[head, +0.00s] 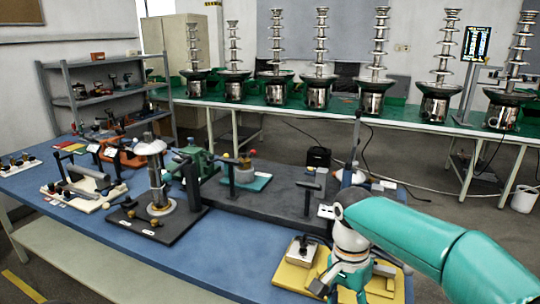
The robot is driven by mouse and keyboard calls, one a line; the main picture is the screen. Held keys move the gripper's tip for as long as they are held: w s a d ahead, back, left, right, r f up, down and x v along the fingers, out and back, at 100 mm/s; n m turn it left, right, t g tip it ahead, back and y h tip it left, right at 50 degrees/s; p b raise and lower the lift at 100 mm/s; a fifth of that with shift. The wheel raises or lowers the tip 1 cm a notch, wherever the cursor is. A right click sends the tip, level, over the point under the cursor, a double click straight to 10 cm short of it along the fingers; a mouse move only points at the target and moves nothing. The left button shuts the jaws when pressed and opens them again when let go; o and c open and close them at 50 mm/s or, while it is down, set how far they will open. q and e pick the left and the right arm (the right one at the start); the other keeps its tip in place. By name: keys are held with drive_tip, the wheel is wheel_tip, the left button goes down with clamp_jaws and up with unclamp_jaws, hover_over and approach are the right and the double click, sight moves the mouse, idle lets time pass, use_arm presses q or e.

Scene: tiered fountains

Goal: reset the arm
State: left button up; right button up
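My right arm comes in from the right with a teal link and a white joint, bent downward over the front right of the blue table (110,237). The end of this arm, with my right gripper (322,287), is low over a yellow plate (292,276). The gripper is small and partly hidden by the arm, so I cannot see whether its fingers are apart or hold anything. My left arm and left gripper are not in view.
A silver column device on a black base (172,236) stands left of centre. Several tiered fountains, including one (320,60), line the green table (410,112). Grey shelves (105,90) stand at back left.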

drive_tip(key=s+d+f+g+y+p, duration=0.15)
drive_tip(key=s+f, duration=0.25)
drive_tip(key=f, duration=0.4)
drive_tip(key=s+d+f+g+p, duration=0.1)
drive_tip(key=s+f+g, duration=0.1)
drive_tip(key=s+f, duration=0.45)
drive_tip(key=s+a+f+n+t+y+p, duration=0.25)
drive_tip(key=s+a+f+n, duration=0.2)
drive_tip(key=s+f, duration=0.9)
drive_tip(key=w+n+t, duration=0.1)
drive_tip(key=w+f+n+t, duration=0.1)
drive_tip(key=w, duration=0.1)
drive_tip(key=w+n+t, duration=0.1)
drive_tip(key=w, duration=0.1)
drive_tip(key=shift+a+f, duration=0.3)
drive_tip(key=shift+a, duration=0.1)
